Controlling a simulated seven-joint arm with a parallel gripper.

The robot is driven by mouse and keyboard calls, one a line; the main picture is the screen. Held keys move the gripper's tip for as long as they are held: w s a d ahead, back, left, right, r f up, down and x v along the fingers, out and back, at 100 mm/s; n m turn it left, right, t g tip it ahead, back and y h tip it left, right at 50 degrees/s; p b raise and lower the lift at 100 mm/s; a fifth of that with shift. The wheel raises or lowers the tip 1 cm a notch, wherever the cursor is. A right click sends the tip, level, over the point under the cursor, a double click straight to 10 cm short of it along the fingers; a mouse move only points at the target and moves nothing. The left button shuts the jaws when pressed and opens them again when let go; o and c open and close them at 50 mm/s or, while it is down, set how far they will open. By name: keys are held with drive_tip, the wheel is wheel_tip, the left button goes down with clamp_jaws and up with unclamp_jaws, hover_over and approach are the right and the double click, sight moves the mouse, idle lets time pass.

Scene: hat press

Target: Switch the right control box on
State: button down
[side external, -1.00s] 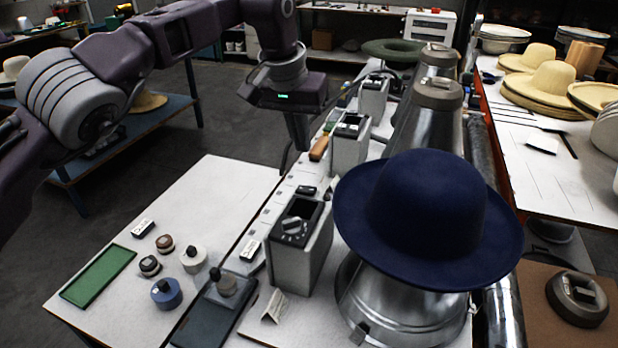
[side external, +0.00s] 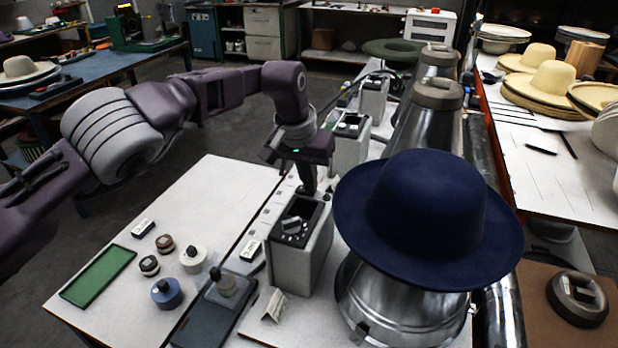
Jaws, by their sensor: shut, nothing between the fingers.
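The nearest control box (side external: 293,265) is a grey upright box with a dark top panel and a light knob (side external: 291,225) at the panel's near end. It stands left of the navy hat. Two similar boxes stand behind it, the middle one (side external: 345,150) and the far one (side external: 373,98). My gripper (side external: 308,191) is shut and empty, pointing down at the far end of the nearest box's top panel. It is behind the knob. I cannot tell whether its tips touch the panel. The far end of that panel is partly hidden by the gripper.
The navy hat (side external: 425,215) sits on a metal press (side external: 390,300) close to the right of the box. On the white table at left are a green tray (side external: 98,277), several small round weights and a dark pad (side external: 205,315). The table's far left is clear.

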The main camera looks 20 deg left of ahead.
drive_tip(key=shift+f, duration=0.2)
drive_tip(key=shift+a+r, duration=0.15)
drive_tip(key=shift+a, duration=0.6)
drive_tip(key=w+v, duration=0.1)
drive_tip(key=v, duration=1.3)
drive_tip(key=shift+w+a, duration=0.15)
drive_tip(key=shift+d+r, duration=0.2)
drive_tip(key=shift+d, duration=0.4)
